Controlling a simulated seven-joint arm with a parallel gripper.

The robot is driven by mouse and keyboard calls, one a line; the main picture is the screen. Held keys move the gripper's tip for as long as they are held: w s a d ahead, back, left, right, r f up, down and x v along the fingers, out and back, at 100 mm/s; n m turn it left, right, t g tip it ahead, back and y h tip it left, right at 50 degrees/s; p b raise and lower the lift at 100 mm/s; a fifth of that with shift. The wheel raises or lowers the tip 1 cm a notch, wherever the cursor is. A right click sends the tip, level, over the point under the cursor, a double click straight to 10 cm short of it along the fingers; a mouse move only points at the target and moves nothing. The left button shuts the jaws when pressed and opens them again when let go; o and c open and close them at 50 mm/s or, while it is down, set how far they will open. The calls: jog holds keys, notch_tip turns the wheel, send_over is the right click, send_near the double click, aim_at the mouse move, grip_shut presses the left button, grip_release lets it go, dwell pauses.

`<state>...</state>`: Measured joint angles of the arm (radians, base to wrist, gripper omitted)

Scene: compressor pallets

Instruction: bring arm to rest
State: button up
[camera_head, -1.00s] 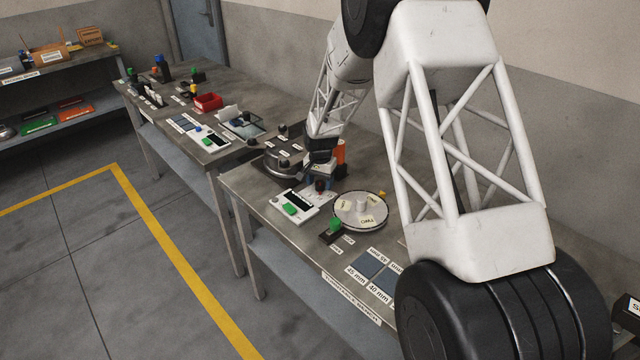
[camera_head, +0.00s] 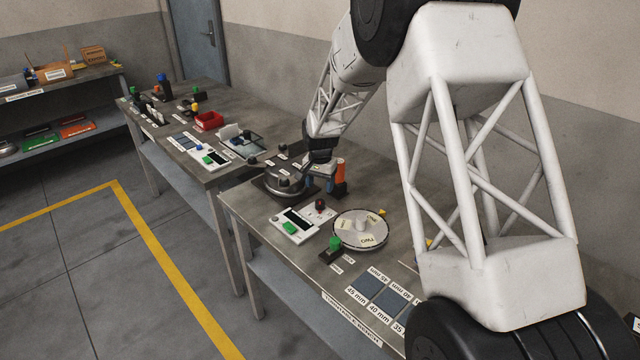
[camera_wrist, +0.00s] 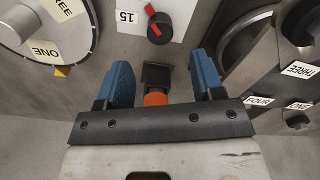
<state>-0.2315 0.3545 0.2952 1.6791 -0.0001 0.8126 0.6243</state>
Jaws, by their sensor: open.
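My gripper (camera_wrist: 165,85) shows in the wrist view with its two blue fingers spread apart. No object is gripped between them. Below and between the fingers lies a black and orange fixture (camera_wrist: 156,88). In the head view my gripper (camera_head: 318,180) is low over the near bench, beside the upright orange post (camera_head: 341,172) and near the dark round unit with knobs (camera_head: 284,178). My arm spans the right half of the head view and hides part of the bench.
A farther bench holds a red bin (camera_head: 208,121). The floor at left is clear.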

jog(key=s+d+r+n, duration=0.1)
jog(key=s+d+r, duration=0.3)
jog(key=s+r, duration=0.35)
jog(key=s+d+r+t, duration=0.1)
jog(key=s+d+r, duration=0.3)
jog(key=s+r, duration=0.3)
jog(key=s+d+r+n, duration=0.1)
jog(key=s+d+r, duration=0.45)
jog(key=s, duration=0.35)
jog(key=s+d+r+n, duration=0.1)
jog(key=s+d, duration=0.2)
jog(key=s, duration=1.1)
jog(key=s+d+r+n+t, duration=0.1)
jog(key=s+d+r, duration=0.1)
jog(key=s, duration=1.3)
jog(key=shift+s+d+t, duration=0.25)
jog(key=shift+d+t, duration=0.05)
jog(key=shift+d, duration=0.35)
